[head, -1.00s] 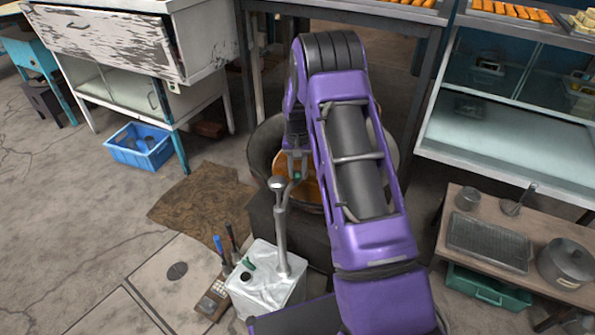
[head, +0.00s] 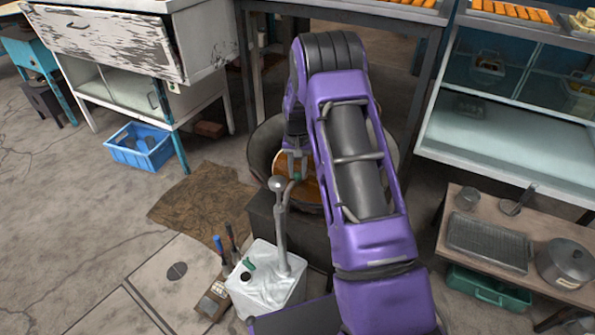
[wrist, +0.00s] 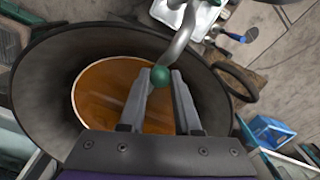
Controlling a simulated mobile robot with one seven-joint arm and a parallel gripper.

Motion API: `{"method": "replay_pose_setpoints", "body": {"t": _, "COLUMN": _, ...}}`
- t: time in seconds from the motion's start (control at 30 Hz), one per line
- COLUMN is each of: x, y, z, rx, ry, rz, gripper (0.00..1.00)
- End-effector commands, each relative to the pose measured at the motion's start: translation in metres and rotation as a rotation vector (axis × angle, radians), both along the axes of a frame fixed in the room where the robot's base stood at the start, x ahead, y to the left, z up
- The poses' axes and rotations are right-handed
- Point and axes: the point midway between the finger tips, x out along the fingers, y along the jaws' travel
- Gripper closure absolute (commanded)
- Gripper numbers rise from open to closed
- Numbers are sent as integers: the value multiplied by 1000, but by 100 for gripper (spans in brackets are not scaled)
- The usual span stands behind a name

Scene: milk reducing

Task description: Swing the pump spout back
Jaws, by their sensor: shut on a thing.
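The grey metal pump (head: 280,228) stands upright on a white container (head: 265,282) in the head view. Its curved spout (wrist: 181,38) shows in the wrist view and ends in a green tip (wrist: 160,76). My gripper (wrist: 161,82) has its two fingers on either side of this tip and is shut on the spout's end. In the head view my gripper (head: 293,175) is just beyond the pump's top, over the near side of a wide dark pan (head: 262,150). My arm hides part of the pan.
Orange-brown liquid (wrist: 108,88) lies in the pan below the spout's end. Tools (head: 225,250) stand left of the white container. A low wooden table (head: 455,225) with pots is at the right. A brown mat (head: 195,205) lies on the floor at the left.

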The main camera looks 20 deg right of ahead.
Motion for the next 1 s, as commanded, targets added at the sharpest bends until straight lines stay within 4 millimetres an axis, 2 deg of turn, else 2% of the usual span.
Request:
{"method": "replay_pose_setpoints", "body": {"t": 0.57, "x": -3, "y": -4, "z": 0, "rx": -1, "ry": -1, "rz": -42, "gripper": 100}}
{"method": "replay_pose_setpoints", "body": {"t": 0.77, "x": -14, "y": -12, "z": 1, "rx": -1, "ry": 0, "rz": -154, "gripper": 100}}
{"method": "replay_pose_setpoints", "body": {"t": 1.0, "x": -35, "y": -24, "z": 1, "rx": -1, "ry": -1, "rz": -366, "gripper": 100}}
